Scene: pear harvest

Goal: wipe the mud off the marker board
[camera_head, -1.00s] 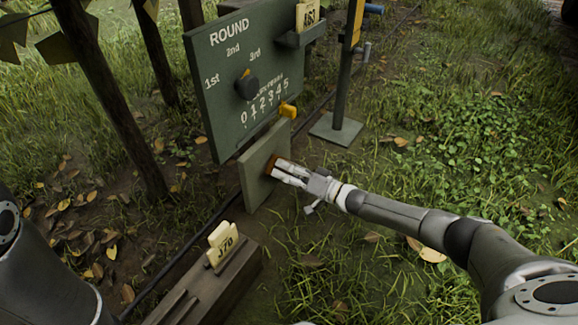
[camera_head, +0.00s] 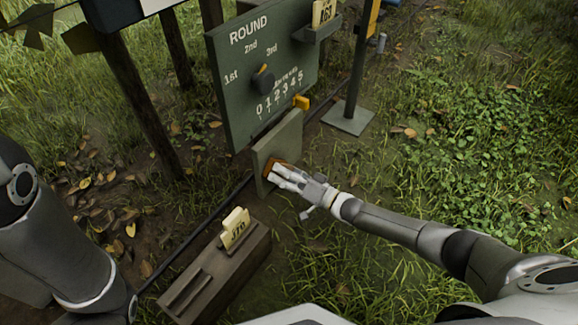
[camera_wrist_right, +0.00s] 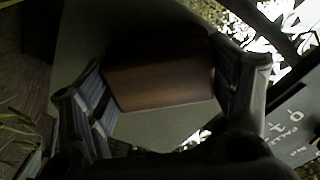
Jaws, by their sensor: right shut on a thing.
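A small plain grey-green board (camera_head: 284,137), likely the marker board, stands low below the large green ROUND board. My right gripper (camera_head: 277,171) is at its lower part. It is shut on a brown block (camera_wrist_right: 160,73), perhaps a brush or eraser, which shows orange-brown in the head view (camera_head: 271,164). The block is at the board's face; whether it touches is hard to tell. The board's plain face also fills the background in the wrist view (camera_wrist_right: 85,35). I cannot make out mud on it. My left arm shows at the left, but its gripper is out of view.
A wooden box (camera_head: 215,275) with a yellow 370 card (camera_head: 235,228) stands in front. A post on a flat base (camera_head: 348,117) stands right. Grass lies open at right.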

